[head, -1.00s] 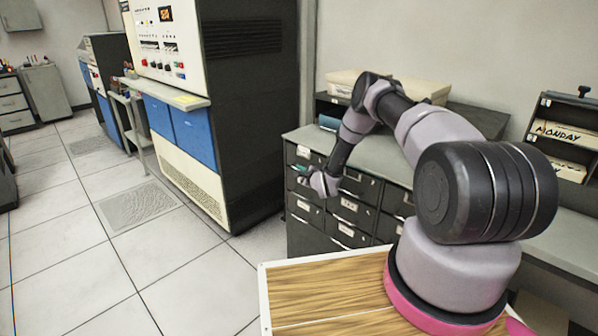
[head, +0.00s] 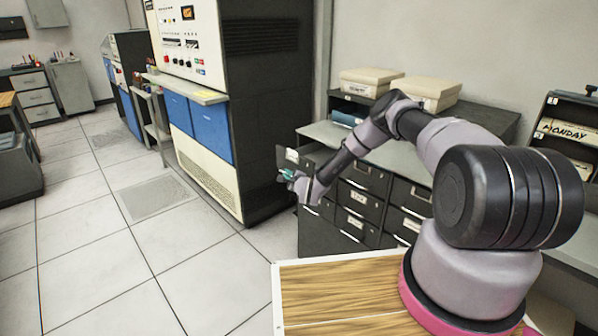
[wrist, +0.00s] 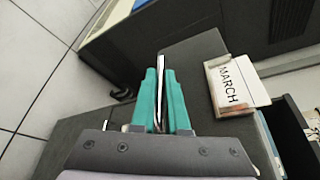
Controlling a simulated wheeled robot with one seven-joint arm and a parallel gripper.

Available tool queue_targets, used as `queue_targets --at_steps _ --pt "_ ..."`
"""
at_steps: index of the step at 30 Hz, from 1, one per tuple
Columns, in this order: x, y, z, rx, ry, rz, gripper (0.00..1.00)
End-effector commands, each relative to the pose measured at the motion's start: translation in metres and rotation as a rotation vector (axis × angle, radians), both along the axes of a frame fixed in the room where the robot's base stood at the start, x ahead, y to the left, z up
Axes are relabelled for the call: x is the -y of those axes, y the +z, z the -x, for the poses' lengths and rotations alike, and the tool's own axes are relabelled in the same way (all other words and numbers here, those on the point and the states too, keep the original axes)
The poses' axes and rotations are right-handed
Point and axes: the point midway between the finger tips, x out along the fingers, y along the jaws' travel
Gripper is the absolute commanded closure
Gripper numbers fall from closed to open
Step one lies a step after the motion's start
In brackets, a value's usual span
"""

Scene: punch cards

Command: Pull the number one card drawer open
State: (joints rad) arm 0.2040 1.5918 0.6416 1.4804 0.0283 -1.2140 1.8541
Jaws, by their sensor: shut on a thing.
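The top left card drawer (head: 291,156) of the dark cabinet stands out from the cabinet face in the head view. In the wrist view its dark front (wrist: 190,62) carries a white label (wrist: 232,84) reading MARCH. A number one on it cannot be made out. My gripper (head: 289,175) is at this drawer's front. In the wrist view, my gripper's teal fingers (wrist: 163,90) are shut on a thin metal handle (wrist: 161,68). Part of the drawer's open inside shows at the lower right there.
Several shut drawers (head: 357,198) with labels fill the cabinet below and to the right. A tall computer cabinet (head: 265,110) stands to the left of it. Two cream boxes (head: 370,78) lie on the shelf behind. Tiled floor (head: 120,260) is clear at left.

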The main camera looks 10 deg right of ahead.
Motion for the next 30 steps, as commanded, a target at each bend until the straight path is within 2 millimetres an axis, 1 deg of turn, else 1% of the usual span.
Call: queue_targets --at_steps 1,3,9,15,25,27,28,30 --pt "-0.011 -0.002 0.008 -0.004 0.004 -0.003 1.00" --pt "-0.020 -0.002 0.015 -0.004 0.004 -0.003 1.00" --pt "-0.039 -0.001 0.029 -0.004 0.002 -0.003 1.00" --pt "-0.046 -0.001 0.034 -0.002 0.002 0.000 1.00" --pt "-0.047 -0.001 0.035 -0.002 0.002 0.000 1.00" --pt "-0.047 -0.001 0.035 -0.002 0.002 0.000 0.69" --pt "-0.047 -0.001 0.035 -0.002 0.002 0.000 0.58" --pt "-0.046 -0.001 0.034 -0.001 0.002 0.000 0.58"
